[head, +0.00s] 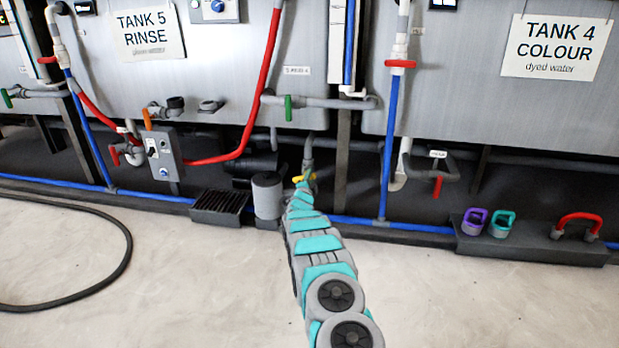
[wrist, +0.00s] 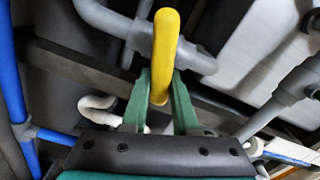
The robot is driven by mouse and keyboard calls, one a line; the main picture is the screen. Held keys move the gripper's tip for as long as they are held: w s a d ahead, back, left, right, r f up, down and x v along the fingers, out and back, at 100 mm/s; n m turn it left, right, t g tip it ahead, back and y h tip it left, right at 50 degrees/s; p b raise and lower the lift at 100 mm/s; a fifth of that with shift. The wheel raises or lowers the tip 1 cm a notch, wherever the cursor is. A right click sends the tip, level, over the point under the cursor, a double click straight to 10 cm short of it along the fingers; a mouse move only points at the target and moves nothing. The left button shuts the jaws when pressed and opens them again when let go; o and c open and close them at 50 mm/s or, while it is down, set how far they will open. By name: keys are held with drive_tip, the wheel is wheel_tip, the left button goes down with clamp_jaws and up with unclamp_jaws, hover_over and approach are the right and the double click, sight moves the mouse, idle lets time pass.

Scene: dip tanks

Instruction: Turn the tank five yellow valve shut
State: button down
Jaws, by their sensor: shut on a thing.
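The yellow valve handle (wrist: 165,50) stands upright between the two green fingers of my gripper (wrist: 160,98) in the wrist view. The fingers are shut on its lower part. In the head view a small bit of yellow (head: 298,179) shows at the far end of my arm, low under the front of tank five. The gripper there is small and mostly hidden by my arm. A grey pipe (wrist: 195,58) runs behind the handle in the wrist view. The tank 5 rinse sign (head: 148,32) hangs on the steel tank at upper left.
A grey pump (head: 267,195) and a black grate (head: 220,207) stand left of my gripper. A blue pipe (head: 412,229) runs low along the tanks. A black hose (head: 128,245) lies on the open floor. A dark step (head: 530,246) holds several handles at right.

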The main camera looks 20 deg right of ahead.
drive_tip(key=shift+f+m, duration=0.3)
drive_tip(key=shift+m, duration=0.6)
drive_tip(key=shift+f+m, duration=0.25)
drive_tip(key=shift+m, duration=0.65)
drive_tip(key=c, duration=0.7)
unclamp_jaws()
drive_tip(key=shift+s+r, duration=0.1)
drive_tip(key=shift+p+v, duration=0.55)
drive_tip(key=shift+v, duration=3.25)
